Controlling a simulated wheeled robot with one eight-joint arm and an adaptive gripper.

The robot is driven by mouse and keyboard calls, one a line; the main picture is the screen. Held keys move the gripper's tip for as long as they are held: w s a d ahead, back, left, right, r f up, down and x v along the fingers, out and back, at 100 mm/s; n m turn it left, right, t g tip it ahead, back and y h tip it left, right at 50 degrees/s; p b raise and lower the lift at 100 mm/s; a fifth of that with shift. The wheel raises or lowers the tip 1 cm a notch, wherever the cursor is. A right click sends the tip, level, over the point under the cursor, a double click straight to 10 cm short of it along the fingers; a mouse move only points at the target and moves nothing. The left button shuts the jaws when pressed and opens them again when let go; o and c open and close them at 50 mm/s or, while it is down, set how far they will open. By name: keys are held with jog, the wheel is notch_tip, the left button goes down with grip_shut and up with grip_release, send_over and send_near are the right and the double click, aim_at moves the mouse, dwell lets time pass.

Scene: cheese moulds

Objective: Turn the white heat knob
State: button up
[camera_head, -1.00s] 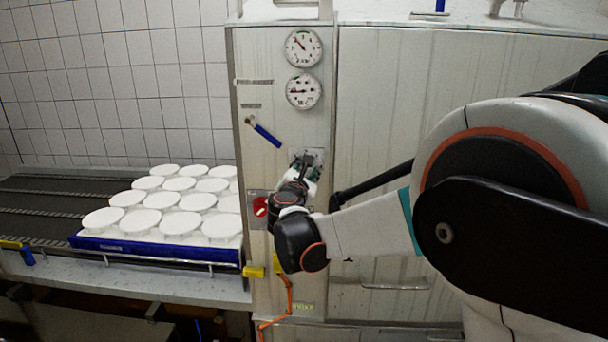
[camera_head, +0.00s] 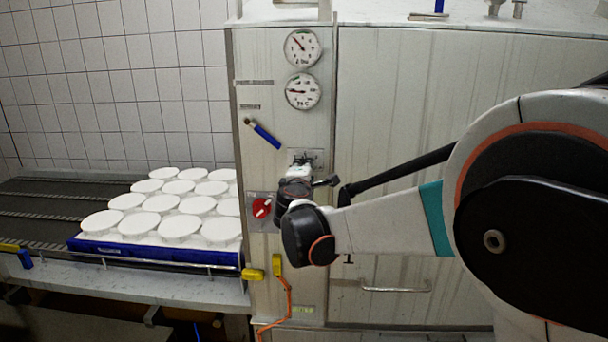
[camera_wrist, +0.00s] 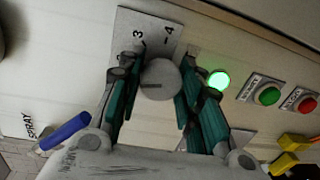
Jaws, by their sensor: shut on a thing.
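The white heat knob (camera_wrist: 160,80) is round, with a dark line on its face, and sits on a light dial plate (camera_wrist: 143,27) where the numbers 3 and 4 show. My gripper (camera_wrist: 156,88) has its two green-padded fingers on either side of the knob, shut on it. In the head view my gripper (camera_head: 299,172) is at the cabinet front, below the blue-handled lever and above the red switch. There the knob is mostly hidden by my gripper.
A red switch (camera_head: 262,208) and a blue-handled lever (camera_head: 263,133) are on the cabinet, with two gauges (camera_head: 302,48) above. A lit green lamp (camera_wrist: 219,80), green button (camera_wrist: 268,96) and red button (camera_wrist: 305,103) sit beside the knob. White moulds (camera_head: 180,227) fill a blue tray (camera_head: 150,251) at left.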

jog(key=shift+a+m, duration=0.15)
jog(key=shift+m, duration=0.75)
jog(key=o, duration=1.1)
jog(key=shift+a, duration=0.2)
jog(key=shift+d, duration=0.1)
jog(key=shift+d, duration=0.1)
